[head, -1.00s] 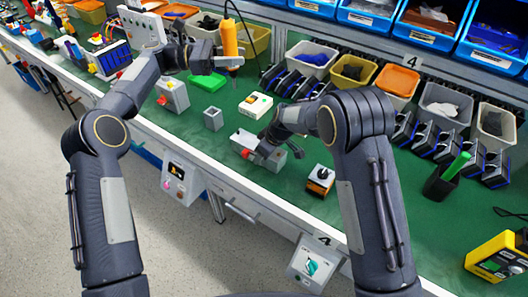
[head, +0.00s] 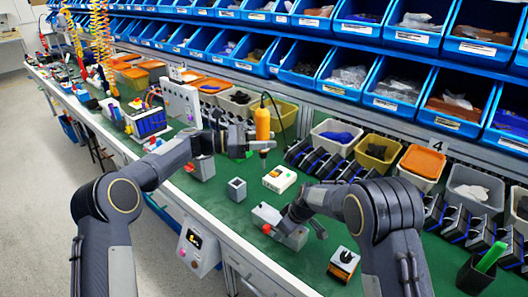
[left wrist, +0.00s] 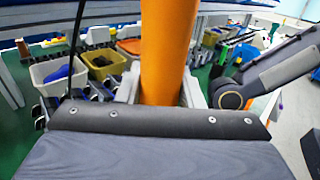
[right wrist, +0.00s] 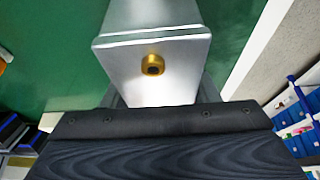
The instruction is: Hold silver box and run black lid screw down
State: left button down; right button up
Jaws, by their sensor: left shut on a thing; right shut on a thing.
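My left gripper (head: 252,145) is shut on an orange screwdriver (head: 262,122) with a black cord. The screwdriver is upright, its tip above the bench; its orange body fills the middle of the left wrist view (left wrist: 168,50). My right gripper (head: 290,222) is shut on a silver box (head: 267,213) with a red button, low at the bench. In the right wrist view the silver box (right wrist: 150,85) shows a brass screw or fitting. The screwdriver is apart from this box, behind it. I cannot make out a black lid on it.
A small grey open box (head: 236,190) and a white-yellow box (head: 279,179) stand on the green bench. A black-topped box with an orange switch (head: 343,262) is right of the silver box. Bins (head: 335,135) line the back. Some green surface between is free.

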pick_arm(q)
notch_tip(320, 180, down, 13)
jog(key=s+n+t+y, duration=0.1)
jog(key=n+t+y, duration=0.1)
jog(key=t, duration=0.3)
jog(key=shift+a+n+t, duration=0.3)
jog(key=shift+a+n, duration=0.1)
jog(key=shift+n, duration=0.5)
jog(key=c, duration=1.6)
grip_release()
grip_shut()
pick_arm(e)
jog(key=o, duration=0.7)
jog(key=c, duration=0.7)
pick_arm(q)
jog(key=shift+s, duration=0.1)
